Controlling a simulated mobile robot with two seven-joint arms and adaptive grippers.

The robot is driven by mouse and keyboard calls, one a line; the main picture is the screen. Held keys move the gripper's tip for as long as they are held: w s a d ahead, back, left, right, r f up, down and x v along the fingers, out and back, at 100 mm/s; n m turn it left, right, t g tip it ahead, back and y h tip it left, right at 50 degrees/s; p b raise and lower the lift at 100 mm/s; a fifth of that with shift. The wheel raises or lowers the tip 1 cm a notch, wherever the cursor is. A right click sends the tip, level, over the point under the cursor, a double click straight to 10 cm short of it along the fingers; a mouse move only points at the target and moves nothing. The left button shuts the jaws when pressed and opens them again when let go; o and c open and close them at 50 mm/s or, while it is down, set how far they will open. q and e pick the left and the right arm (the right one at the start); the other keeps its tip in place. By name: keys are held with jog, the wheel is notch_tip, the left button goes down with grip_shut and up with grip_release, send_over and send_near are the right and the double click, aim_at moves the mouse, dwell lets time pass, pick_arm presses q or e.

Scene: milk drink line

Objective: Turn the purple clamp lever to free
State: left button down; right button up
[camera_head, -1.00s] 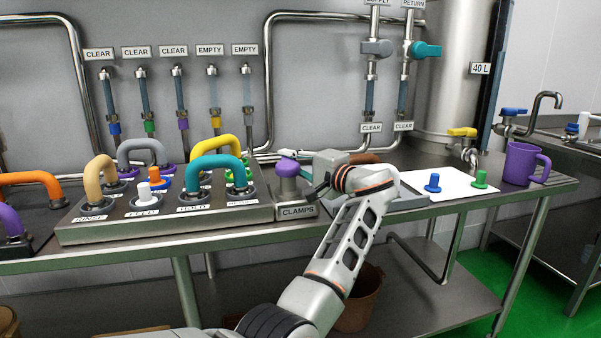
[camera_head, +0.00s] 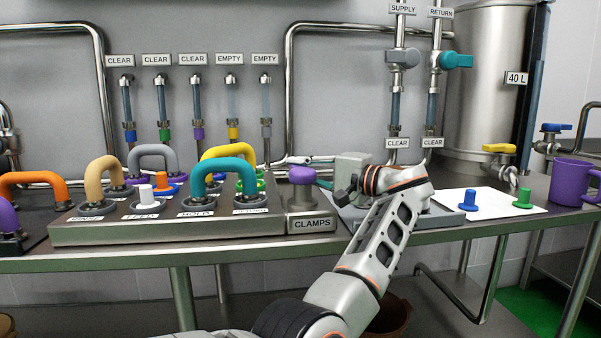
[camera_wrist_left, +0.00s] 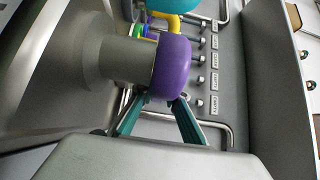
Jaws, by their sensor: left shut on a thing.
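The purple clamp lever (camera_head: 302,175) is a rounded purple knob on a grey stem, above the CLAMPS label (camera_head: 312,224). It also shows large in the left wrist view (camera_wrist_left: 173,66), on its thick grey post. My left gripper (camera_head: 322,184) reaches it from the right in the head view. In the left wrist view its teal-edged fingers (camera_wrist_left: 162,100) are at the knob's near edge, shut on it. The exact contact is partly hidden by the knob. My right gripper is not in view.
Left of the lever stands a steel panel (camera_head: 150,232) with coloured U-shaped pipes, including a teal one (camera_head: 222,165). A grey box (camera_head: 353,166) is behind my wrist. To the right lie a white sheet (camera_head: 490,207) with blue and green plugs and a purple mug (camera_head: 573,182).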

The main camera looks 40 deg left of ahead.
pick_arm(q)
jog(key=c, duration=2)
grip_release()
jog(key=shift+a, duration=0.1)
jog(key=d, duration=0.7)
jog(key=shift+w+d, duration=0.25)
jog(key=shift+d, duration=0.05)
